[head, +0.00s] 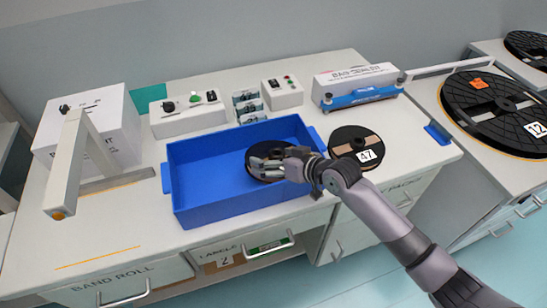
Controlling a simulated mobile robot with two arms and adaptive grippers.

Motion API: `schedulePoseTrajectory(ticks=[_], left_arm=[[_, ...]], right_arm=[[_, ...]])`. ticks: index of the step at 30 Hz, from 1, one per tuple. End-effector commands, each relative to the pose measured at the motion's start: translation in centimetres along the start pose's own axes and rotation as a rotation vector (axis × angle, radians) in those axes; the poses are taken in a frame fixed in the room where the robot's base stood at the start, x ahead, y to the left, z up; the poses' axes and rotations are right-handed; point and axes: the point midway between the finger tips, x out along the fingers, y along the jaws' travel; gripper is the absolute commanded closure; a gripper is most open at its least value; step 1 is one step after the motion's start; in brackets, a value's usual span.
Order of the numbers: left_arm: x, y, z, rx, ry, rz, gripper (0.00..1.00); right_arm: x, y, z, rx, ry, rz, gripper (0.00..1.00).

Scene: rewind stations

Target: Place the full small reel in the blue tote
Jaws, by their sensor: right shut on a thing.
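The blue tote (207,196) stands on the white bench top, open upward. A small dark reel (258,158) is in my right gripper (268,165), over the right part of the tote. My right gripper is shut on this reel, and its fingers cover part of it. I cannot tell whether the reel touches the tote floor. Another small black reel, labelled 47 (350,137), lies flat on the bench just right of the tote. My left gripper is not in view.
A bag sealer box (355,82) and control boxes (187,112) stand along the back. A white machine with an arm (92,130) is at left. Large black reels (500,112) lie on the right-hand bench. The tote's left part is empty.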

Motion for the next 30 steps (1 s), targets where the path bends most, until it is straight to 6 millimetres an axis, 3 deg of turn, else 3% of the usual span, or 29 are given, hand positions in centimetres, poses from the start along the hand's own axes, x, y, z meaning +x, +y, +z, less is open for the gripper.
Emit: schedulePoseTrajectory(ticks=[3, 4, 7, 20, 23, 30], left_arm=[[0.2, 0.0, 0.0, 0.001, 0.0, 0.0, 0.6], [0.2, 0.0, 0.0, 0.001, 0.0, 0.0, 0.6], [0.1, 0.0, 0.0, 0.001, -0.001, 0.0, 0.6], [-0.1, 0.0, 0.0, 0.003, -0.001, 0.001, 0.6], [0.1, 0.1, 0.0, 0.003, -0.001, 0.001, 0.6], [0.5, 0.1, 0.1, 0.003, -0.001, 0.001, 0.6]], right_arm=[[0.1, 0.0, 0.0, -0.001, 0.006, -0.001, 0.59], [0.1, 0.1, 0.2, 0.0, 0.0, 0.0, 0.08], [0.1, 0.1, 0.2, 0.0, 0.0, 0.0, 0.01], [-0.2, 0.0, -0.1, 0.0, 0.0, 0.001, 0.0], [-1.4, 0.1, 0.1, -0.001, 0.0, 0.001, 0.0], [-6.4, 0.0, 0.1, -0.004, -0.002, 0.001, 0.0]])
